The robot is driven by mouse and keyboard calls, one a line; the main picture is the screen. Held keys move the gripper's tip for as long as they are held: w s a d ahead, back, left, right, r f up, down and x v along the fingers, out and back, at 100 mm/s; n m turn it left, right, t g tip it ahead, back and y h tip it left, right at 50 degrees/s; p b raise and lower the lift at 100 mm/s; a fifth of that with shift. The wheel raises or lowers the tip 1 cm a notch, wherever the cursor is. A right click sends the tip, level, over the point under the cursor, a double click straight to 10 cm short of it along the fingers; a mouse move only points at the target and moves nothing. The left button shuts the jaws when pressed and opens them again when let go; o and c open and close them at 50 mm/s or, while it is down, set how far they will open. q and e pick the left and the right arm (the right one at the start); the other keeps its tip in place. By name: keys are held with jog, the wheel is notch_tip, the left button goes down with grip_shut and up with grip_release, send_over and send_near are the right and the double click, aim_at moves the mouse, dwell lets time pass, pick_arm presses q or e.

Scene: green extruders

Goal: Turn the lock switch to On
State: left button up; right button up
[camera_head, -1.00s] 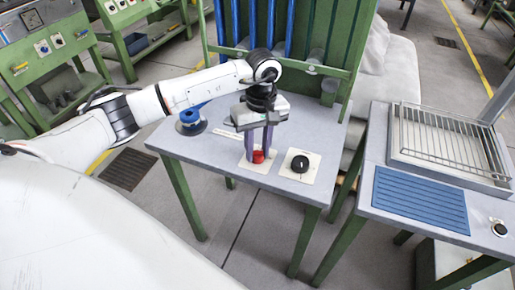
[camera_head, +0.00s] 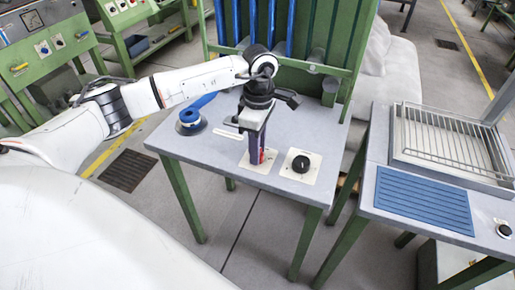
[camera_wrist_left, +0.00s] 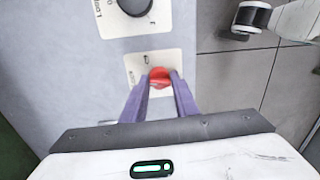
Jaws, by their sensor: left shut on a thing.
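The lock switch is a red knob (camera_wrist_left: 159,77) on a cream plate (camera_wrist_left: 135,67) on the grey table. It also shows in the head view as a red patch (camera_head: 262,157), mostly hidden by the fingers. My left gripper (camera_head: 258,158) points down over it, with its purple fingers shut on the red knob from both sides. The left wrist view shows the fingertips (camera_wrist_left: 160,78) at the knob's sides. Some lettering on the plate shows, but it is too small to read surely. My right gripper is in neither view.
A black round knob (camera_head: 301,164) on a second cream plate (camera_head: 308,176) sits just right of the switch. A green frame with blue tubes stands behind. Another table (camera_head: 372,208) with a wire rack (camera_head: 450,135) is at right.

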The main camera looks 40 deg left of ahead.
pick_arm(q)
jog(key=shift+w+r+n, duration=0.1)
jog(key=shift+w+n, duration=0.05)
jog(key=shift+n, duration=0.65)
jog(key=o, duration=1)
notch_tip(320, 180, up, 10)
jog(key=shift+w+a+r, duration=0.15)
